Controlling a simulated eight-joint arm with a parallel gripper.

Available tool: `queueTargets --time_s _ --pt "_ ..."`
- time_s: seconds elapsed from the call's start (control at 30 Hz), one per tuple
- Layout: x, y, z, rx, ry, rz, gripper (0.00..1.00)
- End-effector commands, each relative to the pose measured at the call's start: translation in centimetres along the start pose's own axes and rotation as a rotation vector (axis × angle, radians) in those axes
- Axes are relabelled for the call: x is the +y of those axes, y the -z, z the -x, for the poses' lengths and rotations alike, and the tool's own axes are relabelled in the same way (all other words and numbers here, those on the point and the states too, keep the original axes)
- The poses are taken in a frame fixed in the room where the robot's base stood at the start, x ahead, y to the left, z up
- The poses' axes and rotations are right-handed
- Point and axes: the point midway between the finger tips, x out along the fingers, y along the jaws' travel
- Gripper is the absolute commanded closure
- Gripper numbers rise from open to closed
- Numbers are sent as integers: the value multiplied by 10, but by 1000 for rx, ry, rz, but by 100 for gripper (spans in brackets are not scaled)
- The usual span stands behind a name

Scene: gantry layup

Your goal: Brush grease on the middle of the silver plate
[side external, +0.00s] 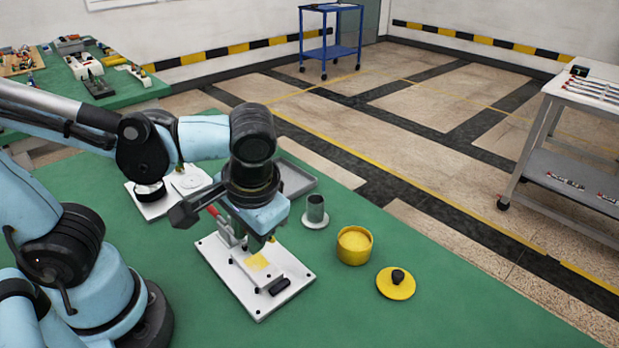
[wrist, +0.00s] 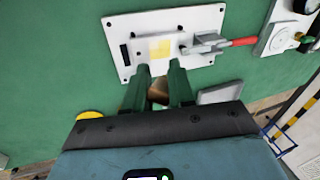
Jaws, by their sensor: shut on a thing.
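The silver plate (side external: 246,268) lies on a white base board (side external: 222,267) and carries a yellow grease patch (side external: 257,262) near its middle. The patch also shows in the wrist view (wrist: 160,48). A toggle clamp with a red handle (wrist: 242,42) stands at one end of the plate. My gripper (side external: 262,243) is over the plate, close to the patch. In the wrist view its fingers (wrist: 161,76) are shut on a brown thing (wrist: 158,92), seemingly the brush. Its bristles are hidden, so contact with the plate cannot be told. The open yellow grease pot (side external: 354,246) stands to the right.
The pot's yellow lid (side external: 396,283) lies on the green table (side external: 420,320) near the pot. A metal cup (side external: 316,210) on a round base stands behind the board. A grey tray (side external: 294,178) and another white board (side external: 152,205) lie farther back. The front right is clear.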

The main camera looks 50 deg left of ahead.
Motion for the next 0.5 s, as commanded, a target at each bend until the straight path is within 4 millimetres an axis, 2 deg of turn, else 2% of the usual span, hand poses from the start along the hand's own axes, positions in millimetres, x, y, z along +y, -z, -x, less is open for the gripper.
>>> queueTargets --time_s 0.5 --pt "-12 3 44 1 0 0 100"
